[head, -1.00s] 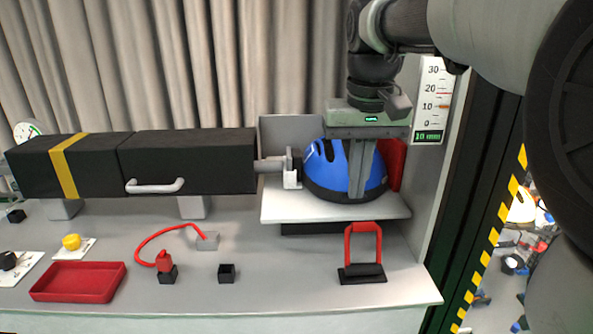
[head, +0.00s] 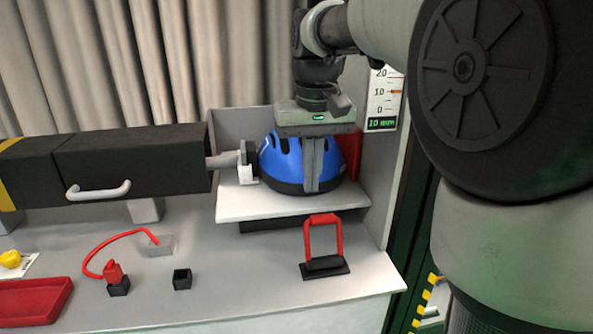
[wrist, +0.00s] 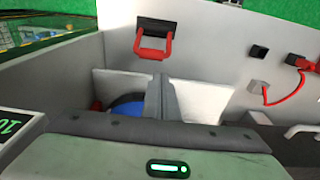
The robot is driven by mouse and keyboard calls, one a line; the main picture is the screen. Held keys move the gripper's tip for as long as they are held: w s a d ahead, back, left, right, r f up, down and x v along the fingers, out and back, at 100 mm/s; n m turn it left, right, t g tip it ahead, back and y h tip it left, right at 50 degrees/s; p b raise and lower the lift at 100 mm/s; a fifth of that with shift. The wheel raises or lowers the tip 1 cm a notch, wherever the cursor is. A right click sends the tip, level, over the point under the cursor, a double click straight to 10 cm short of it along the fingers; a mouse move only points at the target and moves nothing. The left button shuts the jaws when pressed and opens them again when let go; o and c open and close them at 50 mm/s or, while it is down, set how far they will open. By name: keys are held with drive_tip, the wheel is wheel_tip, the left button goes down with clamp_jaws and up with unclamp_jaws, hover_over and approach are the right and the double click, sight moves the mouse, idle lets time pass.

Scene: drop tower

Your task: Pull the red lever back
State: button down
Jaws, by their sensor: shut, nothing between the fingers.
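The red lever (head: 323,219) is a U-shaped handle standing up from a black base (head: 325,266) near the front right of the bench. It also shows in the wrist view (wrist: 151,54), beyond my fingertips. My gripper (head: 312,187) points down with its fingers together and empty. It hangs in front of the blue helmet (head: 282,160), above and behind the lever, and does not touch the lever. In the wrist view my closed fingers (wrist: 161,82) hide part of the helmet.
The helmet rests on a raised white shelf (head: 250,207) beside a black cylinder-like box (head: 130,160) with a white handle. A red plug with cable (head: 113,272), a black socket (head: 182,279) and a red tray (head: 35,298) lie left. Bench around the lever is clear.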

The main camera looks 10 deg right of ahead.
drive_tip(key=f, duration=0.6)
drive_tip(key=shift+w+f, duration=0.35)
drive_tip(key=shift+s+b, duration=0.1)
drive_tip(key=shift+b, duration=0.4)
